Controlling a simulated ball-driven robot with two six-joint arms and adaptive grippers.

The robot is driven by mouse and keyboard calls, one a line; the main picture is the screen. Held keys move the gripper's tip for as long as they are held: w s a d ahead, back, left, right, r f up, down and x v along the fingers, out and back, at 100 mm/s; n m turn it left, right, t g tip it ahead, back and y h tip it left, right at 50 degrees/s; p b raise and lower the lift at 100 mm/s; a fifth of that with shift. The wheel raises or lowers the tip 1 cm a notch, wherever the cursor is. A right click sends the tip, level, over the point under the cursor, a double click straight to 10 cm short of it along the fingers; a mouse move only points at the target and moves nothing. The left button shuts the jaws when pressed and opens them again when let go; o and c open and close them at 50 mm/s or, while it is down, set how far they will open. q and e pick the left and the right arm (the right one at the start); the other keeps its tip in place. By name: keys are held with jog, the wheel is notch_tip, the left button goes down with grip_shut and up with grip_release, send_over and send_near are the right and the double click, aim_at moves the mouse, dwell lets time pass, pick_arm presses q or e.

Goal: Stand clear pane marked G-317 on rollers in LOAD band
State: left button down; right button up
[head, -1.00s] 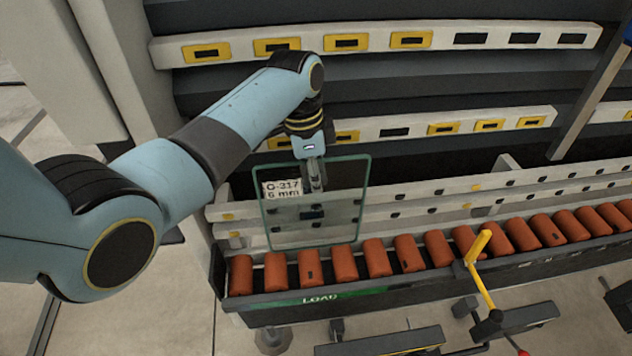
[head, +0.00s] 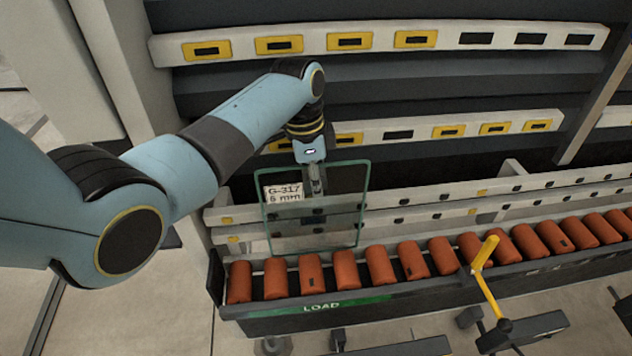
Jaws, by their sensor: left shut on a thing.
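The clear pane (head: 338,222) is upright, with green edges and a label (head: 284,192) reading G-317, 6 mm. My left gripper (head: 314,188) is shut on its upper part; the fingertips are partly seen through the glass. The pane's lower edge is just behind the tops of the orange rollers (head: 346,269); I cannot tell whether it touches them. The green LOAD band (head: 340,305) is on the dark front rail below the left rollers, and the pane is above that stretch. My right gripper is not in view.
A yellow lever (head: 485,253) stands in front of the rollers, right of the LOAD band. White rails (head: 420,205) with small dark pads run behind the pane. A post (head: 600,95) rises at the right. The rollers right of the pane are clear.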

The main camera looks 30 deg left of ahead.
pick_arm(q)
jog(key=shift+f, duration=0.35)
dwell(0.5)
jog(key=c, duration=1.4)
grip_release()
jog(key=shift+s+f, duration=0.1)
jog(key=shift+f, duration=0.05)
notch_tip(320, 180, up, 12)
jog(key=a, duration=0.2)
jog(key=shift+w, duration=0.2)
